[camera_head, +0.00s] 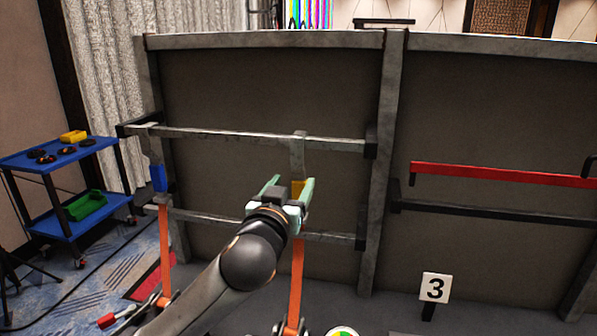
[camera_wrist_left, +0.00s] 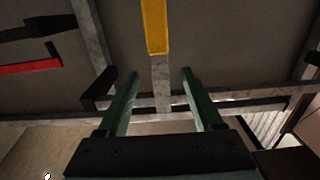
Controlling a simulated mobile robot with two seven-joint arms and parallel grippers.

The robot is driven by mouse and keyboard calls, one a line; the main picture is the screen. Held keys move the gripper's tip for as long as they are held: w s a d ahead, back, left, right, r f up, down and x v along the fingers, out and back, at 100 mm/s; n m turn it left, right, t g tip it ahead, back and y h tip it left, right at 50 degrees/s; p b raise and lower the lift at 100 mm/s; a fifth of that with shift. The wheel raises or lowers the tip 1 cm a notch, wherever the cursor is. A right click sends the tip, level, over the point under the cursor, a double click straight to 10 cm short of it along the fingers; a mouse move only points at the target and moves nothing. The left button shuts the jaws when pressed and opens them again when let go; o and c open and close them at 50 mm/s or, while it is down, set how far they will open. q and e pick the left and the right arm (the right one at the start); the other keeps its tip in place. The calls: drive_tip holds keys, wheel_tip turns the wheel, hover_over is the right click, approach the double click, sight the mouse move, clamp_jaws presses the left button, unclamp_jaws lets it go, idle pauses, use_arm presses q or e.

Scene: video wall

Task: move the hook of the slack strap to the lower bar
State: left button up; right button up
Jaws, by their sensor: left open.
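A grey hook with a yellow block (camera_head: 298,188) hangs on the upper bar (camera_head: 220,136), with an orange strap (camera_head: 296,285) running down from it. A second hook with a blue block (camera_head: 158,178) hangs at the bar's left end above another orange strap (camera_head: 165,245). I cannot tell which strap is slack. The lower bar (camera_head: 330,238) is partly hidden by my left arm. My left gripper (camera_head: 290,184) is open at the yellow block. In the left wrist view, its green fingers (camera_wrist_left: 160,73) stand apart either side of the grey shank below the yellow block (camera_wrist_left: 154,25).
A blue cart (camera_head: 60,155) stands at left with a green bin (camera_head: 85,206). A red bar (camera_head: 500,175) and a black bar (camera_head: 480,210) cross the right panel. A sign marked 3 (camera_head: 435,288) stands in front. A red-handled ratchet (camera_head: 108,320) lies at lower left.

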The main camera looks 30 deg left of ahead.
sight(298, 172)
use_arm(q)
drive_tip(key=shift+p+x, duration=0.4)
drive_tip(key=shift+x, duration=2.75)
drive_tip(key=shift+c, duration=0.3)
clamp_jaws()
drive_tip(key=shift+r, duration=0.1)
drive_tip(key=shift+r+p, duration=1.5)
drive_tip(key=shift+r, duration=0.05)
